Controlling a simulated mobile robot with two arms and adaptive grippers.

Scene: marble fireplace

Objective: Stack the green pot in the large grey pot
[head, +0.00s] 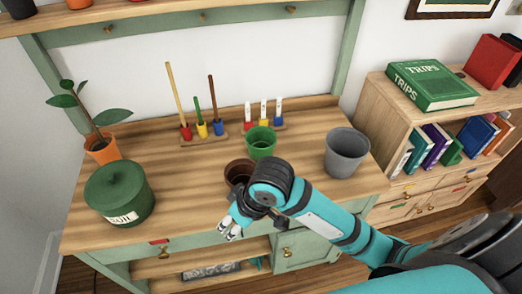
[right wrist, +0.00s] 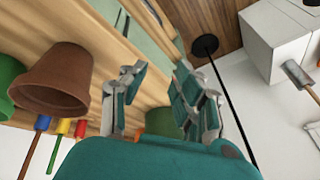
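The green pot (head: 261,141) stands upright on the wooden worktop, in front of the coloured tool racks. The large grey pot (head: 346,152) stands upright near the worktop's right end, apart from the green pot. My right gripper (head: 230,229) is at the worktop's front edge, in front of the brown pot and left of the grey pot. In the right wrist view its fingers (right wrist: 160,96) are apart with nothing held between them. The green pot (right wrist: 9,82) is partly cut off at that view's left edge; the grey pot is not visible there. My left gripper is out of view.
A brown pot (head: 239,171) stands just behind my right gripper, partly hidden by my arm. A green lidded soil canister (head: 119,194) and an orange potted plant (head: 101,150) stand left. Racks of coloured tools (head: 203,130) stand behind. The worktop between the green and grey pots is clear.

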